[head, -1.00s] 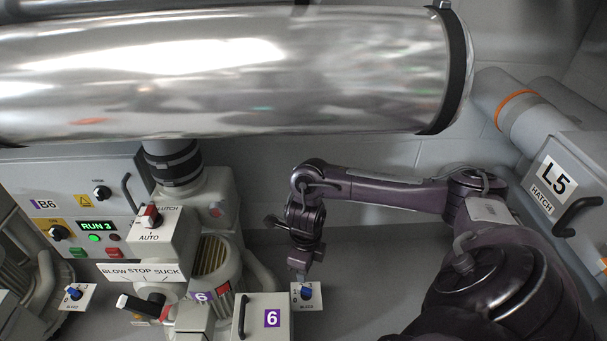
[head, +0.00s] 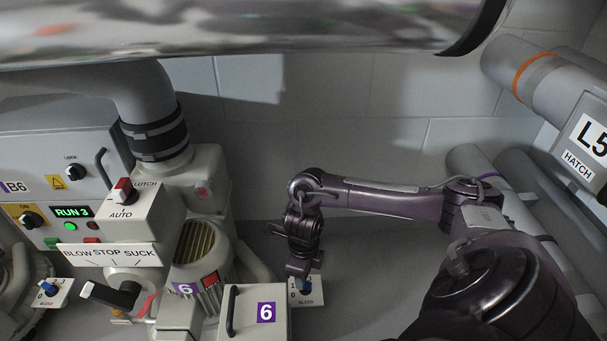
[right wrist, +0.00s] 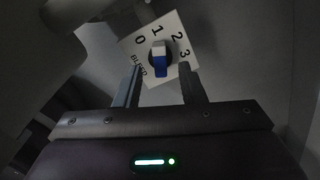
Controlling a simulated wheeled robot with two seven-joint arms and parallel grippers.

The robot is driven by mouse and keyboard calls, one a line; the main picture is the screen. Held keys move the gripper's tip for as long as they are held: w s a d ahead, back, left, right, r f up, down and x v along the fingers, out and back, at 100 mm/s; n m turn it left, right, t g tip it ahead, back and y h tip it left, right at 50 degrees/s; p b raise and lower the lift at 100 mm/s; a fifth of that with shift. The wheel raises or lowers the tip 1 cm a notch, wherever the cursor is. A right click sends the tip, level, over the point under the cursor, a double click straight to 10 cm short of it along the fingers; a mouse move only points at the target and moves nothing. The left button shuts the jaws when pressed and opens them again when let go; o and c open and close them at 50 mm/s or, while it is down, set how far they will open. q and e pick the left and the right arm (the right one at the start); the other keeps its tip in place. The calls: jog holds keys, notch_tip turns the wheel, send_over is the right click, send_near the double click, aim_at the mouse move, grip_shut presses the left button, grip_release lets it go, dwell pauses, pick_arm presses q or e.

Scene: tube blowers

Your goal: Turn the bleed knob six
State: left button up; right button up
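The bleed knob six (head: 306,288) is a small blue and white knob on a white plate beside the box marked 6; my right gripper partly hides it in the head view. In the right wrist view the knob (right wrist: 160,62) stands on its plate (right wrist: 136,45), printed BLEED and 0, 1, 2, 3. Its blue end faces my gripper and its white end faces roughly the 1. My right gripper (right wrist: 160,82) is open, with one finger on each side just short of the knob, apparently not touching it. My left gripper is not in view.
The grey box marked 6 (head: 272,295) with its handle stands just left of the knob. Blower six's motor (head: 201,251) and the BLOW STOP SUCK lever (head: 112,293) are further left. Another bleed knob (head: 48,287) is at far left. A large shiny duct (head: 240,25) crosses above.

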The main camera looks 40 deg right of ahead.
notch_tip(320, 180, down, 3)
jog(key=shift+f+b, duration=0.2)
jog(key=shift+b, duration=0.5)
jog(key=shift+c, duration=0.2)
grip_shut()
